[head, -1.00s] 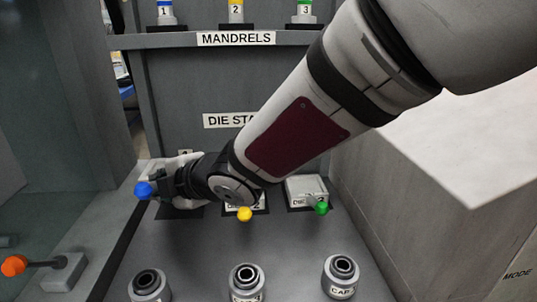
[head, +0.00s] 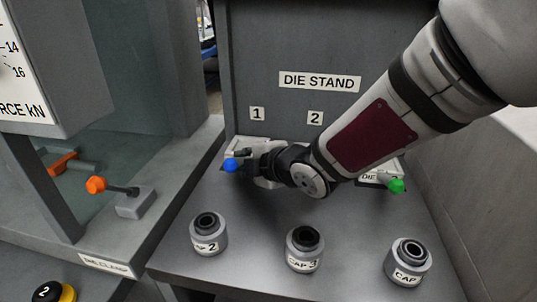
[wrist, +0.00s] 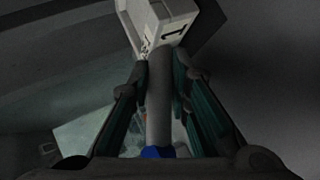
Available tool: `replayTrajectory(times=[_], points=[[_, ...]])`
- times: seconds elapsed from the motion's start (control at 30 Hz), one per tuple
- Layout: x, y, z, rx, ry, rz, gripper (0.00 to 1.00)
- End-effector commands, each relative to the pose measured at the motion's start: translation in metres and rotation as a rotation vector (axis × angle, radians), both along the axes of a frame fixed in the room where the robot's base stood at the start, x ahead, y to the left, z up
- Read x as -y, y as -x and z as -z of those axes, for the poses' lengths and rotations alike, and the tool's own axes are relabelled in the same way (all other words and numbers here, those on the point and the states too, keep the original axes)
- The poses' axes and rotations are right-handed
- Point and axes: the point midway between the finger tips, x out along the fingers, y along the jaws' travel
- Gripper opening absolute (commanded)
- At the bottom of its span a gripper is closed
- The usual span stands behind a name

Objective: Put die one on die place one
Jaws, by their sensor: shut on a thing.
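Die one is a pale block marked 1 with a grey handle and a blue knob; its block (wrist: 160,22) is at the top of the wrist view. In the head view its blue knob (head: 231,166) shows at the left of the die stand. My gripper (head: 254,165) is shut on the handle, which runs between the fingers in the wrist view. A dark pad (wrist: 209,30) shows beside the block; it looks like die place one, below the stand's label 1 (head: 257,113). I cannot tell if the block touches the pad.
Another die's green knob (head: 396,186) is right of my arm. Several grey caps stand in front, including a left cap (head: 208,235) and a right cap (head: 408,264). The press with an orange-knobbed die clamp lever (head: 97,185) is at left. A wall bounds the right.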

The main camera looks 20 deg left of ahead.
Motion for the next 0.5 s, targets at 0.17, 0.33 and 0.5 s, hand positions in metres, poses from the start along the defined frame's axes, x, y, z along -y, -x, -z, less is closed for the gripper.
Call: replayTrajectory(times=[0.17, 0.33, 0.5], points=[[-0.0011, -0.0005, 0.0007, 0.005, -0.005, 0.000, 0.00], [-0.0011, -0.0005, 0.0006, 0.005, -0.005, 0.000, 0.00], [-0.0001, 0.0000, 0.0056, 0.001, -0.001, 0.000, 0.22]])
